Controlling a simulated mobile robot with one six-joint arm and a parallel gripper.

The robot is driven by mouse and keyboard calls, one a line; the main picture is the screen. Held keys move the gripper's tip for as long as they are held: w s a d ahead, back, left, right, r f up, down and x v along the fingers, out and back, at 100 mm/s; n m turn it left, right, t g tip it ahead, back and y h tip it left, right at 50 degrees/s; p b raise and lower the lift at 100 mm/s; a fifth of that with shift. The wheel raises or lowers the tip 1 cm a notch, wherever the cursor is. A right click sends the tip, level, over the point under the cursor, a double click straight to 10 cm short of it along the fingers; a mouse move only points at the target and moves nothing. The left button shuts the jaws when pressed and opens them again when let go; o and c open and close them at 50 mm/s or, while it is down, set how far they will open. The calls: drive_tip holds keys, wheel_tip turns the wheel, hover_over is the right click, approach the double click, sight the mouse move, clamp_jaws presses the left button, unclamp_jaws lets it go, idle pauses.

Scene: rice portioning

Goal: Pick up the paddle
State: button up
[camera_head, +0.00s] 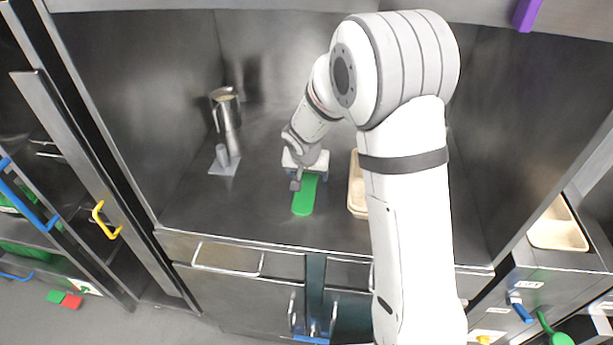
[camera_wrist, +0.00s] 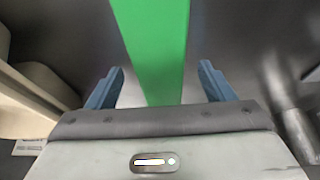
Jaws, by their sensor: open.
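A flat green piece (camera_head: 304,198), which looks like the paddle, lies on the dark metal counter below my gripper. In the wrist view the green paddle (camera_wrist: 155,45) shows as a long strip running between the two blue fingers. My gripper (camera_head: 308,177) is over its far end. In the wrist view my gripper (camera_wrist: 161,68) is open, with the fingers on either side of the strip and gaps to both edges. Whether the fingers are down at the paddle's height cannot be told. My gripper hides the paddle's far end in the head view.
A tan tray (camera_head: 356,196) stands just right of the paddle, partly hidden by my arm. Another tan tray (camera_head: 557,226) is at the far right.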

drive_tip(key=shift+c, duration=0.2)
drive_tip(key=c, duration=1)
